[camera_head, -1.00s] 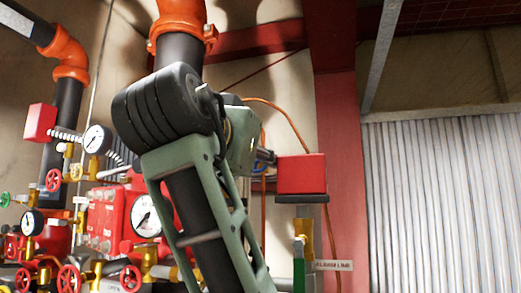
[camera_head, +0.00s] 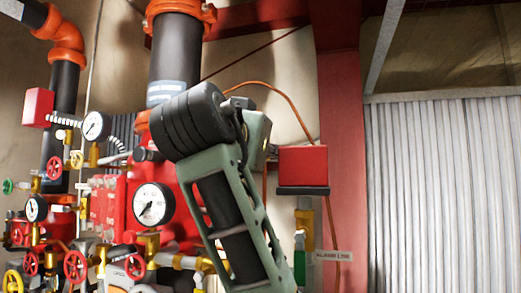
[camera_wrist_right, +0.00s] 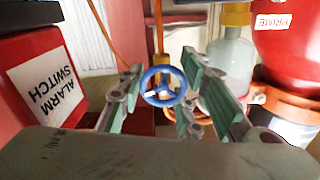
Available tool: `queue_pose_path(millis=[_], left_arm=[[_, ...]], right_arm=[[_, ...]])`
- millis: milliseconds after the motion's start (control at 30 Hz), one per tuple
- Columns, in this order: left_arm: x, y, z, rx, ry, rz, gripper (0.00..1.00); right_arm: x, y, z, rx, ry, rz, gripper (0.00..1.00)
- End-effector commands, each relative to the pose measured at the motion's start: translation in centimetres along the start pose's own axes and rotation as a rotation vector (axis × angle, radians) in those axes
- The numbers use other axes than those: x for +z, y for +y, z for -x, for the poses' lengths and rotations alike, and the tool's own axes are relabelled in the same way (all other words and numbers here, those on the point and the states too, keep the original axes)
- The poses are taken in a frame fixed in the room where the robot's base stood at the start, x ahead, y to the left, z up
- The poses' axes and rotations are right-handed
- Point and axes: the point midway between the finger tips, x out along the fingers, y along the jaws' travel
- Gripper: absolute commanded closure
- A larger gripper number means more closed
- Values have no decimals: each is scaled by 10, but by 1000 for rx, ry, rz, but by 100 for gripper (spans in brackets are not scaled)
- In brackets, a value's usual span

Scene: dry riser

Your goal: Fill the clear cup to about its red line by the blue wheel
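The blue wheel (camera_wrist_right: 162,86) shows in the right wrist view, at the middle. In the head view neither gripper, the wheel nor the cup can be made out. My green and black arm link covers the middle there.
A red box labelled ALARM SWITCH (camera_wrist_right: 42,78) is close on the left in the wrist view. A red body with a PRIME label (camera_wrist_right: 272,21) is close on the right. The head view shows red valve equipment with gauges (camera_head: 153,204) and a red box (camera_head: 303,166).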

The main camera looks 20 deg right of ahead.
Motion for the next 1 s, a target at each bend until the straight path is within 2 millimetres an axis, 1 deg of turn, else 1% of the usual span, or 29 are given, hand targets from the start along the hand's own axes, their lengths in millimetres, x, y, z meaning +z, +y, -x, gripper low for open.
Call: queue_pose_path(millis=[33,200,367,600,733,833,1000], left_arm=[[0,0,0,0,0,0,100],[0,0,0,0,-1,0,100],[1,0,-4,0,-1,0,100],[3,0,-18,0,-2,0,100],[3,0,-22,0,-2,-1,100],[4,0,-23,0,-3,-1,100],[4,-1,-22,-1,-3,-1,100]], right_arm=[[1,1,0,3,-3,0,80],[1,1,-1,3,-4,0,94],[3,1,-1,4,-5,35,94],[3,1,0,3,-4,254,94],[1,1,-1,3,-5,350,94],[0,1,-1,2,-5,387,94],[-1,0,-1,2,-5,395,94]])
